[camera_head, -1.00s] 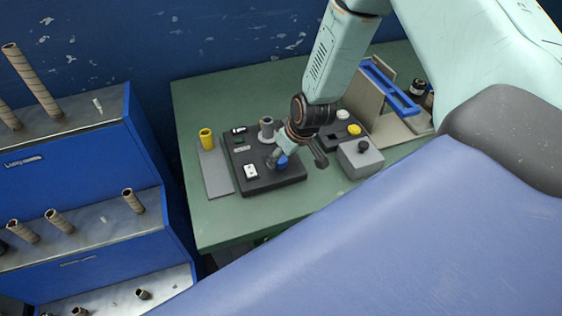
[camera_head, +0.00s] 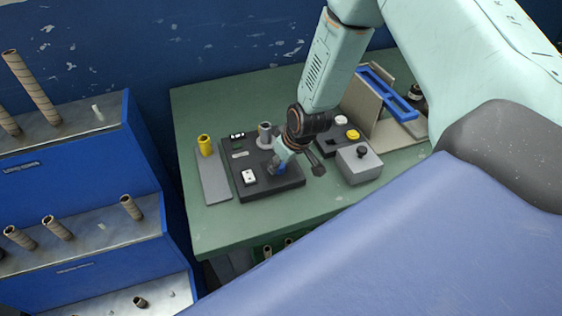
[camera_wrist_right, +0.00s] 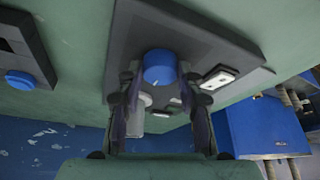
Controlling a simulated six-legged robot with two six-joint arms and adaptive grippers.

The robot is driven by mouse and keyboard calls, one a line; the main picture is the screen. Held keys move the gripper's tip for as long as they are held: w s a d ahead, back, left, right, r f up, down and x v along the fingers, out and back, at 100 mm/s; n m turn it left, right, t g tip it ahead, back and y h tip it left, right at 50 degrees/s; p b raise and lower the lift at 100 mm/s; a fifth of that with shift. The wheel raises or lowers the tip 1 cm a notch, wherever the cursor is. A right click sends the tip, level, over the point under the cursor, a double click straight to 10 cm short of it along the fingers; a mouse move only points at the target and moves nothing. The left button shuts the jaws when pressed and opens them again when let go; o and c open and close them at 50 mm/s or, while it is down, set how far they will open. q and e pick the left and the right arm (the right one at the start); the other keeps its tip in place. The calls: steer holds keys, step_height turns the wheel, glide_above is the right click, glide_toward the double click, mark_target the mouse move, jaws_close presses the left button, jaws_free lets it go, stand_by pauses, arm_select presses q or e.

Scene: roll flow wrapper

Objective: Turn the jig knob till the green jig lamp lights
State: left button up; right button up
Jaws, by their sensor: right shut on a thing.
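The jig is a dark flat block (camera_head: 286,186) on the green table, tilted in the wrist view (camera_wrist_right: 190,40). Its blue knob (camera_head: 277,169) is partly hidden by my right gripper (camera_head: 285,163) in the head view. In the right wrist view the blue knob (camera_wrist_right: 158,68) sits between the two fingers of my right gripper (camera_wrist_right: 158,90), which is shut on it. A small dark green patch shows near the jig's back left corner; I cannot tell whether it is a lit lamp. My left gripper is not in view.
A grey plate with a yellow tube (camera_head: 204,144) lies left of the jig. A grey box (camera_head: 359,165) with a black knob and a dark panel with white and yellow buttons (camera_head: 352,134) stand to the right. A blue shelf with cardboard tubes (camera_head: 57,227) is at left.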

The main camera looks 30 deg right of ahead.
steer(key=shift+c, duration=1.4)
steer(key=shift+r+m+p, duration=0.1)
steer(key=shift+m+p, duration=0.2)
steer(key=shift+p, duration=0.35)
steer(key=m+h+p, duration=0.1)
steer(key=m+p, duration=0.1)
steer(key=p, duration=0.1)
steer(key=shift+a+r+m+p, duration=0.1)
steer(key=shift+a+m+p, duration=0.05)
steer(key=shift+m+p, duration=0.25)
steer(key=m+h+p, duration=0.1)
steer(key=m+p, duration=0.1)
steer(key=shift+a+m+h, duration=0.1)
steer(key=shift+m+h, duration=0.2)
steer(key=shift+m, duration=0.1)
steer(key=shift+f+m+g+p, duration=0.2)
steer(key=shift+m+g+p, duration=0.1)
steer(key=shift+m+p, duration=0.5)
steer(key=shift+w+h, duration=0.1)
steer(key=shift+h, duration=0.2)
